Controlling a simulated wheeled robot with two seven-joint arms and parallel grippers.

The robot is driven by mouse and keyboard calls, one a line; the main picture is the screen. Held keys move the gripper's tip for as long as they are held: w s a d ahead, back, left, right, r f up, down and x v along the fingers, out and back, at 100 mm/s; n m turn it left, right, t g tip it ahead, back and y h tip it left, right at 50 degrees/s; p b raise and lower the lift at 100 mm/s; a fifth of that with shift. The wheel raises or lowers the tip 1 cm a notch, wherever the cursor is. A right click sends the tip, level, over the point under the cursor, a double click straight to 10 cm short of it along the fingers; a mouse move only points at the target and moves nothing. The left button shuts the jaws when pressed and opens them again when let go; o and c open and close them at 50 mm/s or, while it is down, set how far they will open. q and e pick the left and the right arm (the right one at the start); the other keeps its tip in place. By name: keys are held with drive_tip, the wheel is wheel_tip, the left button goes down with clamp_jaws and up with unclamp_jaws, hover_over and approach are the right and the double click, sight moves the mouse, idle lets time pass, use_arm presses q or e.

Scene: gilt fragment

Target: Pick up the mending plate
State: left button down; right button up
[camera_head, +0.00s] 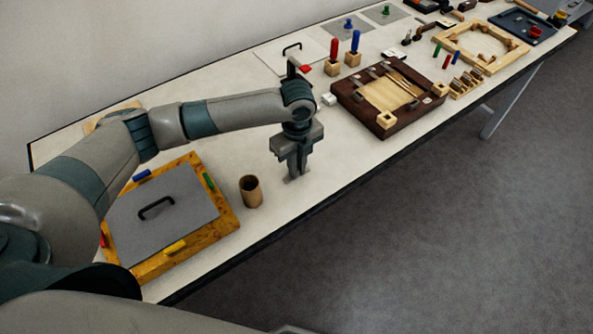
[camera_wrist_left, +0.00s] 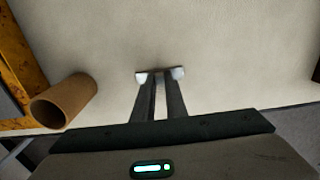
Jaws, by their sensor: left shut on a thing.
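My left gripper (camera_head: 293,174) points down at the bare near part of the white table, right of the cardboard tube. It is shut on a small thin dark piece, which I take to be the mending plate (camera_wrist_left: 158,71); its edge shows between the pale fingertips of the left gripper (camera_wrist_left: 160,75) in the left wrist view. The fingers hide most of the plate. I cannot tell whether it touches the table. My right gripper is not in view.
The cardboard tube (camera_head: 250,191) stands left of the gripper. Left of it lies a wooden frame (camera_head: 229,217) with a grey handled panel (camera_head: 185,213). A dark brown tray (camera_head: 352,103) lies beyond to the right. The table's front edge is close.

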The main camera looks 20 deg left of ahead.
use_arm(q)
drive_tip(key=shift+r, duration=0.1)
drive_tip(key=shift+r+b, duration=0.45)
drive_tip(key=shift+r, duration=0.15)
wheel_tip(320, 180, up, 2)
drive_tip(key=shift+w+r+b, duration=0.1)
drive_tip(key=shift+r+b, duration=0.15)
drive_tip(key=shift+b, duration=0.4)
drive_tip(key=s+d+r+b, duration=0.2)
drive_tip(key=s+d+r, duration=0.2)
drive_tip(key=s+r, duration=0.3)
drive_tip(key=shift+s+b, duration=0.35)
drive_tip(key=shift+s, duration=1.7)
